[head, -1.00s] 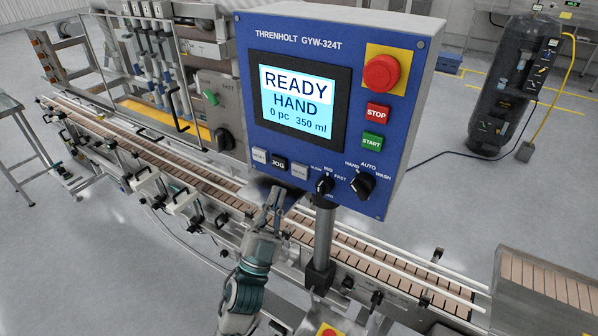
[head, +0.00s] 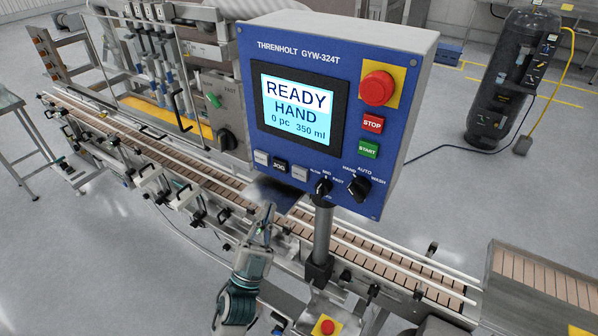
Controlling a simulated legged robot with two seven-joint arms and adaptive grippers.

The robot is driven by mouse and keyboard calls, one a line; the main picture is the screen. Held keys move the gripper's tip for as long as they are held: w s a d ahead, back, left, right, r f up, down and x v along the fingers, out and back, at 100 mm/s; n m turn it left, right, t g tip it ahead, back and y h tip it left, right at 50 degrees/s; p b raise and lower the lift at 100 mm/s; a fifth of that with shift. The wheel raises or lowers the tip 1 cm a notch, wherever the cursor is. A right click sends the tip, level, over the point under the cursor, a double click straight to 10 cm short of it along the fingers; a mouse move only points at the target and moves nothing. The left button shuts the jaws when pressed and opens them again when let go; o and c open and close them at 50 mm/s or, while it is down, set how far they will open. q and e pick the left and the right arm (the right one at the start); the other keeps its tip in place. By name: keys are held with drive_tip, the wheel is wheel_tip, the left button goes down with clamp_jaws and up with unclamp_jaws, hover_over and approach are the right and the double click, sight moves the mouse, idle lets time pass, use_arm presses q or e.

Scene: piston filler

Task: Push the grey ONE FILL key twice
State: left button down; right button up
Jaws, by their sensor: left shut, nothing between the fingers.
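The blue control panel (head: 305,205) stands on a post in the middle of the head view. Its screen (head: 297,110) reads READY, HAND, 0 pc, 350 ml. Along its lower left sit a pale key (head: 261,158), a black JOG key (head: 280,165) and a grey key (head: 300,173). The grey key's lettering is too small to read now. My left gripper (head: 268,213) is shut and empty, pointing up, below the keys and apart from the panel. No key is covered by it. My right gripper is not in view.
Right of the keys are a speed knob (head: 323,187) and a mode knob (head: 358,188). Above them are the green START key (head: 368,149), red STOP key (head: 373,124) and a red emergency button (head: 377,88). A conveyor (head: 390,268) runs behind the post.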

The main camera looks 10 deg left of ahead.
sight(299, 169)
use_arm(q)
drive_tip(key=shift+w, duration=0.2)
drive_tip(key=w+d+b, duration=0.1)
drive_tip(key=w+d, duration=0.2)
drive_tip(key=w, duration=0.5)
idle(1.5)
drive_tip(key=shift+w+d+r, duration=0.1)
drive_tip(key=shift+w+d, duration=0.05)
drive_tip(key=shift+w, duration=0.1)
drive_tip(key=shift+w+d+b, duration=0.2)
drive_tip(key=shift+w+b, duration=0.1)
drive_tip(key=shift+w, duration=0.1)
idle(1.3)
